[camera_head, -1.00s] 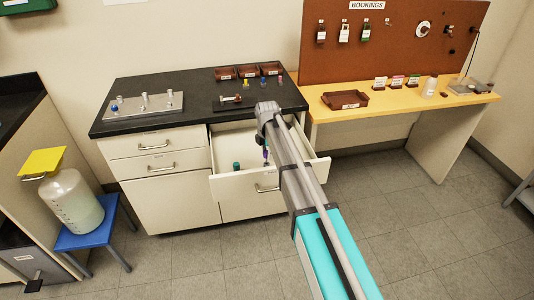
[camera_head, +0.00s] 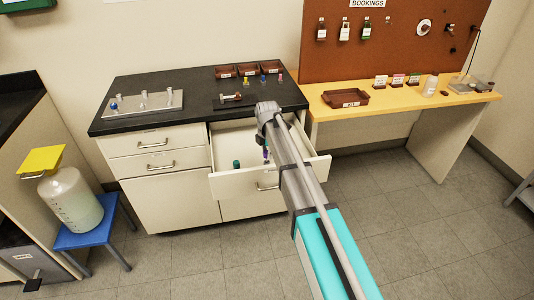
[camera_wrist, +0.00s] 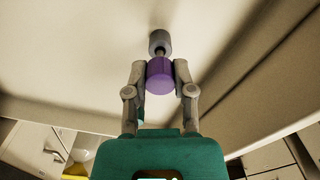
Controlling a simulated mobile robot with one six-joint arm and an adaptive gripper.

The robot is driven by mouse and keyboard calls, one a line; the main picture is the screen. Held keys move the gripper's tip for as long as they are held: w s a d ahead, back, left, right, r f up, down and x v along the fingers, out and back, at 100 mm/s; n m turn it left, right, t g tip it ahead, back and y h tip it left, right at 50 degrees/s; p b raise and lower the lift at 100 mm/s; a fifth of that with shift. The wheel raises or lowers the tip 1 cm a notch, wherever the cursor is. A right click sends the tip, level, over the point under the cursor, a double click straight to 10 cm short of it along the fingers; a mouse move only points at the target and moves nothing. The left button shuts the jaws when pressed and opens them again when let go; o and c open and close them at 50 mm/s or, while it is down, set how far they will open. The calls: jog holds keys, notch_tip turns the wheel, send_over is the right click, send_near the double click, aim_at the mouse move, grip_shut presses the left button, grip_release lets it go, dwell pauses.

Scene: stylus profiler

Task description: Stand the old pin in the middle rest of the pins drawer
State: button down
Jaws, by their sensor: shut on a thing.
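My gripper (camera_wrist: 160,82) is shut on a pin with a purple body (camera_wrist: 160,76) and a grey end (camera_wrist: 160,43), in the wrist view. I take it for the old pin. In the head view the purple piece (camera_head: 266,155) shows inside the open pins drawer (camera_head: 225,185), beside my arm, which hides part of the drawer. A green pin (camera_head: 236,164) stands in the drawer to its left. The pale drawer floor (camera_wrist: 80,50) lies beyond the grey end; I cannot tell whether they touch. The middle rest cannot be made out.
A yellow table (camera_head: 400,105) with a brown tray (camera_head: 345,99) stands right. The floor in front is clear.

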jog(key=shift+f+b, duration=1.3)
jog(key=shift+f, duration=0.05)
dwell(0.5)
jog(key=shift+r, duration=0.15)
jog(key=shift+r+p, duration=1.8)
jog(key=shift+p, duration=0.15)
jog(key=c, duration=1)
grip_release()
grip_shut()
jog(key=shift+f+b, duration=1.95)
